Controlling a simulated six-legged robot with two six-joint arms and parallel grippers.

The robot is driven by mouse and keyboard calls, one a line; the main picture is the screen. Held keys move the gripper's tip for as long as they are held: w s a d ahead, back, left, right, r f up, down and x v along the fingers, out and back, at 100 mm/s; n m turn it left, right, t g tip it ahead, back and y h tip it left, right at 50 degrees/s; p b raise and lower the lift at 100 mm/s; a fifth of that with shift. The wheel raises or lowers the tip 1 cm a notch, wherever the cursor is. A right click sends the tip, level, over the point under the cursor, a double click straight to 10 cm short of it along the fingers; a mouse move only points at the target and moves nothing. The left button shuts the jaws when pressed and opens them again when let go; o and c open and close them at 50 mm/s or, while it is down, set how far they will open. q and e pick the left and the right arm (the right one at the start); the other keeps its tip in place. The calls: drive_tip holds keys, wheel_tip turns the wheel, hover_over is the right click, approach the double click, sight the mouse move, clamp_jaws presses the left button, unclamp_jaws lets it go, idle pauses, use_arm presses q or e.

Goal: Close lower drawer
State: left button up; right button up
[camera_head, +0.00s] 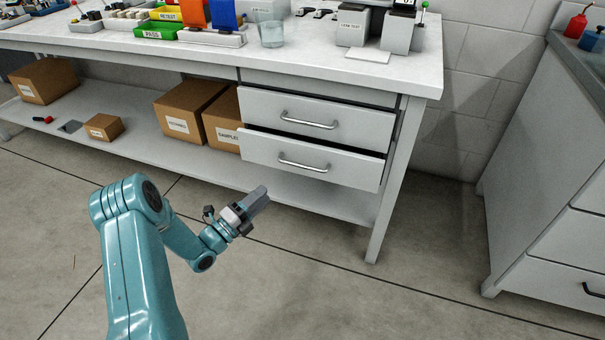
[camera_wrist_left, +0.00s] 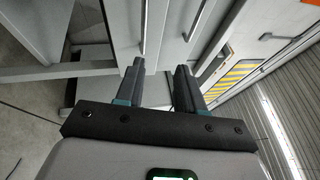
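The lower drawer (camera_head: 265,150) is a light grey front with a bar handle (camera_head: 303,163) under the workbench. It stands partly pulled out, with a dark gap along its top edge. The upper drawer (camera_head: 350,122) is above it. My left gripper (camera_head: 262,195) is in front of and below the lower drawer, apart from it. In the left wrist view the left gripper's two fingers (camera_wrist_left: 160,70) are apart with nothing between them. That view is turned sideways and shows the lower drawer (camera_wrist_left: 163,35) and its handle (camera_wrist_left: 143,28) beyond the fingertips. My right gripper is not in view.
The workbench top (camera_head: 290,55) carries bins, a clear cup (camera_head: 271,34) and grey devices. A lower shelf (camera_head: 150,152) holds several cardboard boxes. A bench leg (camera_head: 392,190) stands right of the drawers. Another cabinet (camera_head: 550,220) is at the right. The floor in front is clear.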

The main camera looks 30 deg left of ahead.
sight(298, 170)
use_arm(q)
drive_tip(key=shift+n+y, duration=0.3)
drive_tip(key=shift+n, duration=0.1)
drive_tip(key=f+b+x, duration=0.1)
drive_tip(key=x, duration=0.4)
drive_tip(key=f+b+x, duration=0.1)
drive_tip(key=x, duration=0.4)
drive_tip(key=f+b+x, duration=0.1)
drive_tip(key=x, duration=0.4)
drive_tip(key=shift+w+r, duration=0.1)
drive_tip(key=shift+w, duration=0.25)
clamp_jaws()
